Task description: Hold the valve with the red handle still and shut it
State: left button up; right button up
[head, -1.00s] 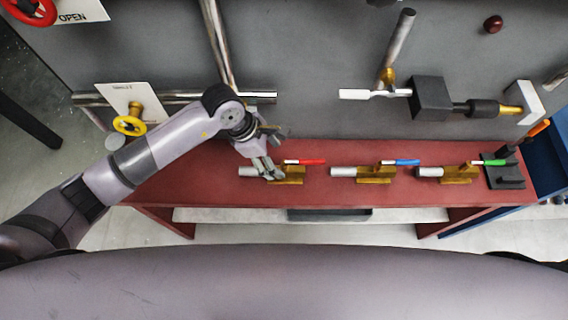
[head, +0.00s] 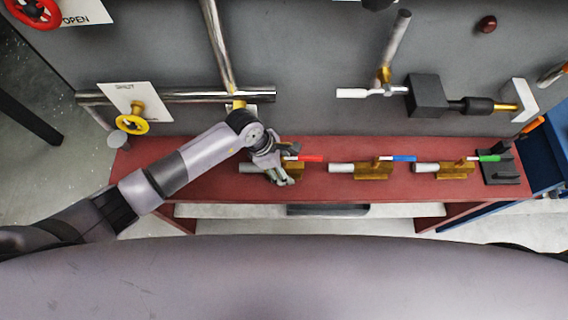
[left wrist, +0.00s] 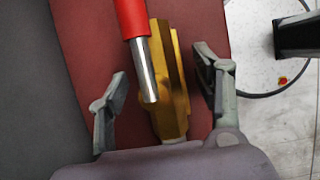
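The valve with the red handle lies on the dark red bench (head: 215,182), leftmost of a row of three. Its red handle (head: 308,158) points right in the head view, roughly in line with the brass body. My left gripper (head: 285,181) is over this valve and hides most of the body. In the left wrist view the brass body (left wrist: 181,105) lies between the two open fingers of my left gripper (left wrist: 160,75), with a gap on each side. The red handle (left wrist: 132,15) and its silver stem (left wrist: 146,75) run along the body there. My right gripper is out of view.
Two similar valves, with a blue handle (head: 404,158) and a green handle (head: 489,158), stand to the right. A black fixture (head: 500,172) is at the bench's right end. Behind are a horizontal pipe (head: 190,97) and a yellow handwheel (head: 132,124).

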pick_arm(q)
grip_shut()
dwell(1.3)
dwell(0.9)
